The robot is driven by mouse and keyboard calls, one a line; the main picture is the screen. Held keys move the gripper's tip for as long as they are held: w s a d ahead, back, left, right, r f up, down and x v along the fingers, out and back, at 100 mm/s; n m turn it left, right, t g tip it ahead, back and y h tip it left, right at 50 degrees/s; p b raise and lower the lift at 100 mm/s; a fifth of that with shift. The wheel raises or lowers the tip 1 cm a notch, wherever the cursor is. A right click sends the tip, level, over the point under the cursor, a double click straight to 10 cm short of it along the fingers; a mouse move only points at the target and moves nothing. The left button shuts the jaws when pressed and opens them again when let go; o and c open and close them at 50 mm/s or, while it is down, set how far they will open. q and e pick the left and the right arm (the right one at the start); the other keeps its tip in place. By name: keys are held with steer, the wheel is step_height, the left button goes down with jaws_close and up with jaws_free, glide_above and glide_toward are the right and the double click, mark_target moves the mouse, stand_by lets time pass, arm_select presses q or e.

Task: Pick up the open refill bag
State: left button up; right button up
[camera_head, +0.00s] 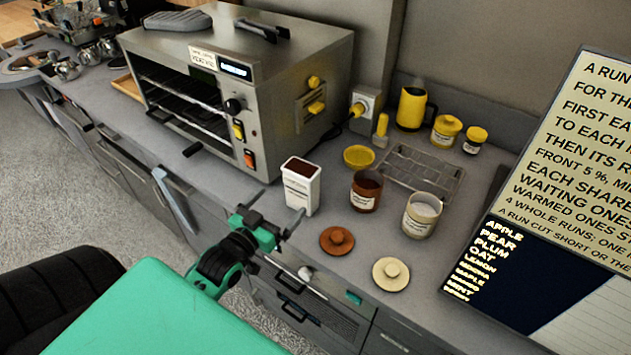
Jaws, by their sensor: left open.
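The open refill bag (299,189) is a white, upright, box-like pack with a printed label and dark brown contents showing at its open top. It stands near the counter's front edge, in front of the toaster. My left gripper (281,205) is open and empty at the near-left side of the bag, with its fingers pointing towards it. One finger is left of the bag and the other is at its lower right. I cannot tell whether either finger touches it. My right gripper is not in view.
The steel panini toaster (280,68) stands behind and left. Right of the bag are a brown jar (366,191), a cream jar (421,216), a brown lid (337,240), a cream lid (391,274), a yellow bowl (358,156) and a wire rack (424,170). A sign board (560,190) stands at right.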

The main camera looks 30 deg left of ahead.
mark_target(296, 183)
arm_select(q)
steer(key=w+p, duration=0.1)
steer(key=w, duration=0.2)
steer(key=shift+w+a+r, duration=0.1)
steer(key=shift+w+r, duration=0.05)
steer(key=shift+w, duration=0.25)
steer(key=w+p, duration=0.1)
steer(key=w, duration=0.2)
steer(key=shift+w, duration=0.6)
steer(key=shift+w+p, duration=0.25)
steer(key=shift+p, duration=0.1)
steer(key=w, duration=0.1)
steer(key=w+p, duration=0.1)
steer(key=w, duration=0.1)
steer(key=w+p, duration=0.1)
steer(key=shift+w+f, duration=0.25)
steer(key=shift+f, duration=0.15)
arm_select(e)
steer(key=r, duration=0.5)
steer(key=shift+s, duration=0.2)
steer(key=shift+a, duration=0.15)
arm_select(q)
steer(key=c, duration=1.2)
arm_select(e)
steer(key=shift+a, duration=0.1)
